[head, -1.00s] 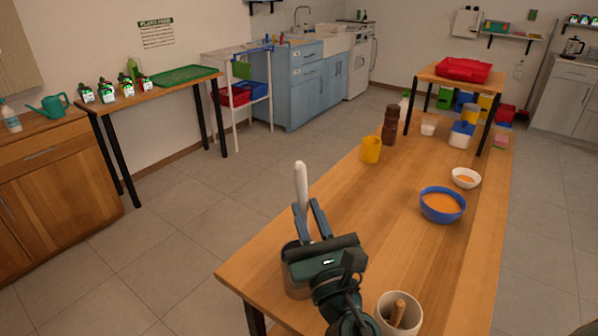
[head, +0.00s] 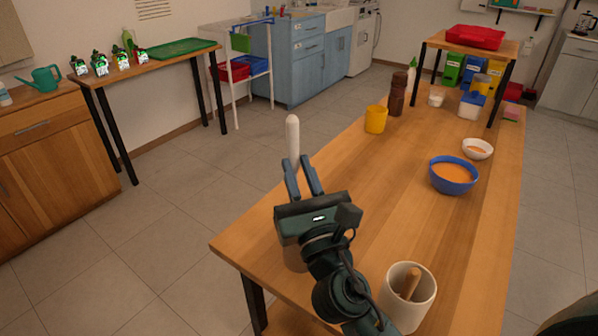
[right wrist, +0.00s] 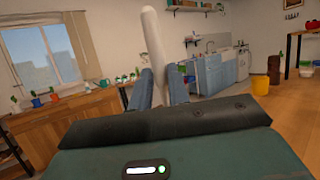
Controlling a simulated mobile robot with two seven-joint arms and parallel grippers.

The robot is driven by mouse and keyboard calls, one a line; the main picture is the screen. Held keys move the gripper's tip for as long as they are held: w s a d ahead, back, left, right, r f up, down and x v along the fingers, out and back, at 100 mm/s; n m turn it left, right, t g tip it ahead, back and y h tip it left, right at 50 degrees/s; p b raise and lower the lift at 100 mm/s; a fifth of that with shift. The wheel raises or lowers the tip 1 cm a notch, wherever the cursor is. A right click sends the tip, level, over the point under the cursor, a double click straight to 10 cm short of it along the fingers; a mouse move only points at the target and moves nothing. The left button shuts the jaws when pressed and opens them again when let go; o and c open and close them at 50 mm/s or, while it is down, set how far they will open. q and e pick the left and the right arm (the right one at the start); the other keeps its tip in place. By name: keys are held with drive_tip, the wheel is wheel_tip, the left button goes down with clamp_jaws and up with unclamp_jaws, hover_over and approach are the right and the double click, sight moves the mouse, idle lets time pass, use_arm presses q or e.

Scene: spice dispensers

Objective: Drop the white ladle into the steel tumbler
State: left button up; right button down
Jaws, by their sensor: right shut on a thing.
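The white ladle's pale rounded handle (head: 292,134) stands nearly upright between the fingers of my right gripper (head: 297,162). The gripper is shut on it above the near left end of the wooden table. In the right wrist view the handle (right wrist: 153,42) rises between the two fingers (right wrist: 160,86). The ladle's lower end is hidden by the gripper. A greyish round vessel (head: 293,259), perhaps the steel tumbler, shows only partly behind and below the gripper. I cannot tell whether the ladle's lower end is inside it. My left gripper is not in view.
A white crock (head: 425,305) with a wooden tool stands right of my arm. A blue bowl (head: 454,187), a white bowl (head: 478,154), a yellow cup (head: 376,120) and a brown mill (head: 397,95) stand farther back. The table's middle (head: 375,205) is clear.

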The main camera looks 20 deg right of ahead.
use_arm(q)
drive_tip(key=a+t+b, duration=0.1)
drive_tip(key=b, duration=0.3)
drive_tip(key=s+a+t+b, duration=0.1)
drive_tip(key=b, duration=0.3)
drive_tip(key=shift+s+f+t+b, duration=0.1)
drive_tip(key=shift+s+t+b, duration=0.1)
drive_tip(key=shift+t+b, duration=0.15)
use_arm(e)
wheel_tip(320, 180, down, 10)
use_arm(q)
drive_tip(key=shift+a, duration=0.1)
use_arm(e)
drive_tip(key=shift+f, duration=0.1)
drive_tip(key=c, duration=1.3)
unclamp_jaws()
drive_tip(key=shift+c, duration=0.2)
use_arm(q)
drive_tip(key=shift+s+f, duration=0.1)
use_arm(e)
drive_tip(key=shift+o, duration=0.4)
drive_tip(key=shift+f, duration=0.15)
